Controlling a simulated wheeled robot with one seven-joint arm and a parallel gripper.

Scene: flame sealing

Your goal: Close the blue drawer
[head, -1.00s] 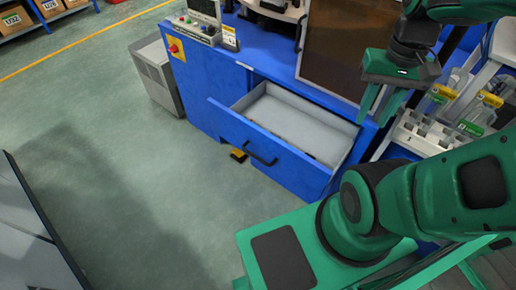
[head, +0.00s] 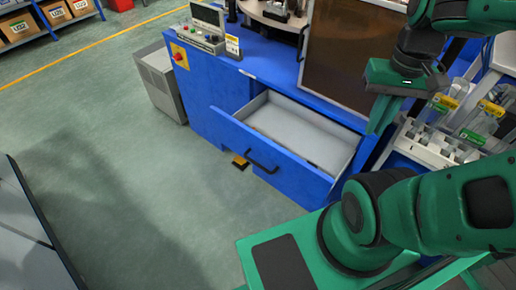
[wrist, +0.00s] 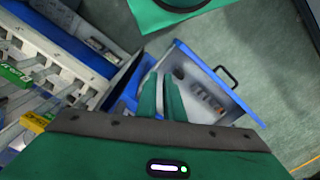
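The blue drawer (head: 275,155) is pulled well out of the blue machine in the head view. Its grey tray is exposed, and a black bar handle (head: 261,161) is on its front. The drawer also shows in the wrist view (wrist: 195,58), with its handle (wrist: 226,75) on the far side and a few small items inside. My gripper (head: 380,115) is in the air on the machine side, right of the drawer, not on the handle. Its two green fingers (wrist: 161,95) are close together with a narrow gap between them; nothing is seen held.
A rack with clear bins (head: 480,115) stands close right of my gripper. A control panel (head: 205,32) sits on the blue machine (head: 195,90). A grey cabinet (head: 158,80) stands left of it.

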